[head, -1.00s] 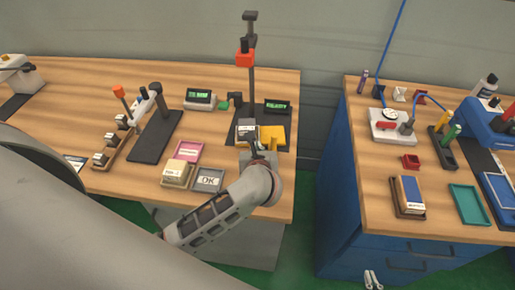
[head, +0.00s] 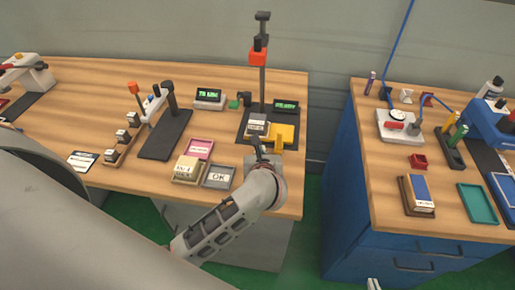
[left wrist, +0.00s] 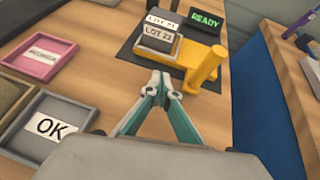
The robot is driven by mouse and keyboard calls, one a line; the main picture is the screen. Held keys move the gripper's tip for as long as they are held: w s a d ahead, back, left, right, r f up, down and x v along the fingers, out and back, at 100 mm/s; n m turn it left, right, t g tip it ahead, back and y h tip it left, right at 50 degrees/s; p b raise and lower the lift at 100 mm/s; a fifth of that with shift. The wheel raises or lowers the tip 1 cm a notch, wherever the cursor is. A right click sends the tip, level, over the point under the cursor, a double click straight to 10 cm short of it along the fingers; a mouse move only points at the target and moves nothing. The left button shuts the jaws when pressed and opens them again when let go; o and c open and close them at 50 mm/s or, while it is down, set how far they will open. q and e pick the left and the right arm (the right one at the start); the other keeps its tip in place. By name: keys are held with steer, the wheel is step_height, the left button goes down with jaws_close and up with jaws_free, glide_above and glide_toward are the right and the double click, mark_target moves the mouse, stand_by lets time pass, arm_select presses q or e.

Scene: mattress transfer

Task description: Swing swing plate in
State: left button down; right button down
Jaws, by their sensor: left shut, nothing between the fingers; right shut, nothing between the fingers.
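The yellow swing plate (head: 285,136) is on the right side of a dark fixture base under a tall post with a red-orange head (head: 258,56). In the left wrist view the yellow plate (left wrist: 205,64) has an upright peg at its near end and lies beside a grey nest holding a dark block labelled LOT 22 (left wrist: 158,36). My left gripper (head: 257,147) is shut and empty, just in front of the nest; its teal fingers (left wrist: 161,84) meet at the tips, left of the peg and apart from it. A pale tip of my right gripper (head: 373,284) shows at the bottom edge, mostly cut off.
A READY display (left wrist: 207,20) stands behind the nest. An OK tray (head: 219,176), a pink tray (head: 200,149) and a tray with a block (head: 187,168) lie left of my left gripper. A gap separates this table from the blue bench (head: 345,205) at right.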

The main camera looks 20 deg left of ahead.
arm_select(q)
steer(key=v, duration=0.4)
steer(key=shift+s+a, duration=0.25)
steer(key=shift+s, duration=0.1)
steer(key=shift+a+v, duration=0.15)
steer(key=shift+v, duration=1.2)
steer(key=shift+a+v, duration=0.15)
steer(key=shift+v, duration=1.2)
arm_select(e)
steer(key=shift+w+r, duration=0.1)
arm_select(q)
steer(key=shift+s+r, duration=0.1)
steer(key=shift+s, duration=0.1)
